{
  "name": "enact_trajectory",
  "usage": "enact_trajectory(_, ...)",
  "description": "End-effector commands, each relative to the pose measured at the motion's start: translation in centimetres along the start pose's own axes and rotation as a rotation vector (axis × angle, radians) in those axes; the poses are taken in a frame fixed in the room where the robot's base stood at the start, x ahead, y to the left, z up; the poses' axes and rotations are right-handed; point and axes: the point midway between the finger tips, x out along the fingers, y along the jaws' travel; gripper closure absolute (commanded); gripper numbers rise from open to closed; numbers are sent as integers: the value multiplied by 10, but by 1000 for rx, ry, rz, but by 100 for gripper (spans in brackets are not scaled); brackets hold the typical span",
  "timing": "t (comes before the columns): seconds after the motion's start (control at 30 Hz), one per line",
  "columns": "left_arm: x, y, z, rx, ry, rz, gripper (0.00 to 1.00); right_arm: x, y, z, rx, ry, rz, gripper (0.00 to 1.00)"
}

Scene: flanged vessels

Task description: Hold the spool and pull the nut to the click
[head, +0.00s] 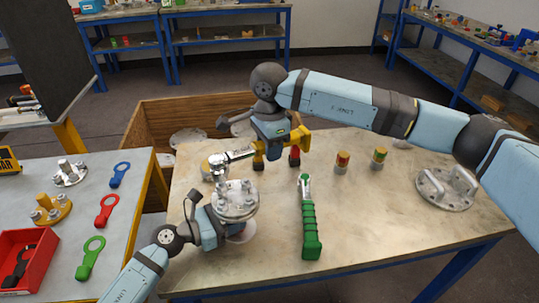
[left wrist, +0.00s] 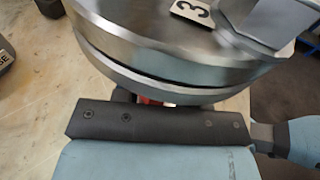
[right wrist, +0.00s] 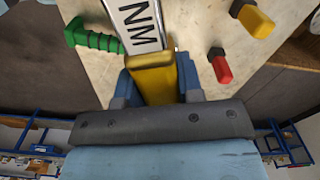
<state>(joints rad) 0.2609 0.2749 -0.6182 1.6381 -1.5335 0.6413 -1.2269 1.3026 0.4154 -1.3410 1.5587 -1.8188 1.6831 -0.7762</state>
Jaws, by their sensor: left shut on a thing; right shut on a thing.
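The spool (head: 236,200) is a grey metal flanged piece with bolts on its top flange. In the left wrist view its flange rim (left wrist: 160,60) fills the upper part, with a tag marked 3. My left gripper (head: 215,228) is shut on the spool below the flange; its fingers are mostly hidden. My right gripper (right wrist: 153,85) is shut on the yellow grip of a torque wrench (right wrist: 140,25) marked NM. In the head view the wrench (head: 238,155) reaches left to behind the flange. Whether its head sits on a nut, I cannot tell.
A green-handled tool (head: 310,225) lies right of the spool. Two banded cylinders (head: 342,162) and a handled flange (head: 445,188) stand further right. Red-and-black and yellow-and-black grips (right wrist: 222,66) are near my right gripper. A wooden crate (head: 150,125) is behind. The front right tabletop is clear.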

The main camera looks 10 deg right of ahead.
Motion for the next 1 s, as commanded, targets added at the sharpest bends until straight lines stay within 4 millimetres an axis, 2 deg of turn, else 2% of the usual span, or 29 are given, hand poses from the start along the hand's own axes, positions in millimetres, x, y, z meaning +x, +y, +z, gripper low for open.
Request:
enact_trajectory(0.13,0,0,0,-1,0,0,81,-14,0,0,-1,-1,-2,94)
enact_trajectory(0.37,0,0,0,-1,0,0,81,-15,0,0,0,-1,-1,94)
enact_trajectory(0.4,0,0,0,-1,0,0,53,-15,0,0,0,-1,-1,94)
enact_trajectory(0.5,0,0,0,-1,0,0,32,-15,0,0,0,-1,-1,94)
enact_trajectory(0.83,-3,0,0,0,1,0,32,-15,0,0,0,-1,-1,94)
enact_trajectory(1.0,-25,0,-1,0,4,1,32,-15,0,0,0,-1,-1,94)
